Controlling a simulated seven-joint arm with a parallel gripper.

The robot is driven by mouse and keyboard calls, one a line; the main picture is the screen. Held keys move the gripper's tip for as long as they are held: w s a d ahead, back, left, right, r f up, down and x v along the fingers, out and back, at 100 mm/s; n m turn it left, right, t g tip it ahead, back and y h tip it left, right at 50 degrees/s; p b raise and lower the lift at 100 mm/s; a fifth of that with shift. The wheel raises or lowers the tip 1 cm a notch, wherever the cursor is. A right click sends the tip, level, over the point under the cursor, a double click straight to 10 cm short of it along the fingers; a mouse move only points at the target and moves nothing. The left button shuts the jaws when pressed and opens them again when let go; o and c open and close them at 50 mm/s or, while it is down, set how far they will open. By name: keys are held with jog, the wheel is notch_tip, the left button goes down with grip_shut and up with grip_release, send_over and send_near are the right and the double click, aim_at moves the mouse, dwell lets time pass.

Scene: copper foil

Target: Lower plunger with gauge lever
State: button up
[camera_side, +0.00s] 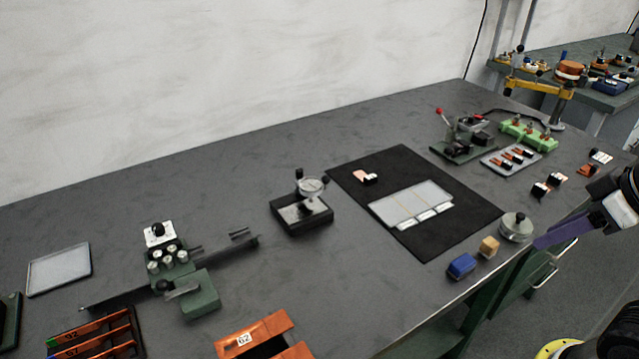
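The dial gauge (312,187) stands on a black base (303,219) with a pale plate, in the middle of the table. Its lever (299,174) is a small dark knob sticking up at the upper left of the dial. The plunger under the dial is too small to make out, so I cannot tell if it touches the plate. My gripper (541,242) appears at the right as a purple end piece beyond the table's front edge. It is far from the gauge. Its fingers cannot be told apart, and I see nothing held.
A black mat (440,235) with a pale tray (412,204) lies right of the gauge. A round metal weight (515,228), a wooden block (489,246) and a blue block (462,266) sit near the front edge. A green fixture (200,295) stands left. Table around the gauge is clear.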

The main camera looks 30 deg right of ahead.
jog(key=shift+w+n, duration=0.1)
jog(key=shift+n, duration=0.5)
jog(key=c, duration=0.5)
jog(key=w+r+n, duration=0.2)
jog(key=w+a+r+n+t, duration=0.1)
jog(key=w+r+n, duration=0.1)
jog(key=shift+a+r+y, duration=0.15)
jog(key=shift+r+y, duration=0.15)
jog(key=shift+y, duration=0.1)
grip_shut()
jog(key=w+a+r+n+y, duration=0.1)
jog(key=w+a+r+n, duration=0.2)
jog(key=w, duration=0.6)
jog(key=w+r+n+y, duration=0.1)
jog(key=w+r+n, duration=0.1)
jog(key=w+n, duration=0.5)
jog(key=w+a+f+g, duration=0.1)
jog(key=w+a+f, duration=0.1)
jog(key=w+f, duration=1.2)
jog(key=w, duration=0.3)
jog(key=shift+g, duration=0.3)
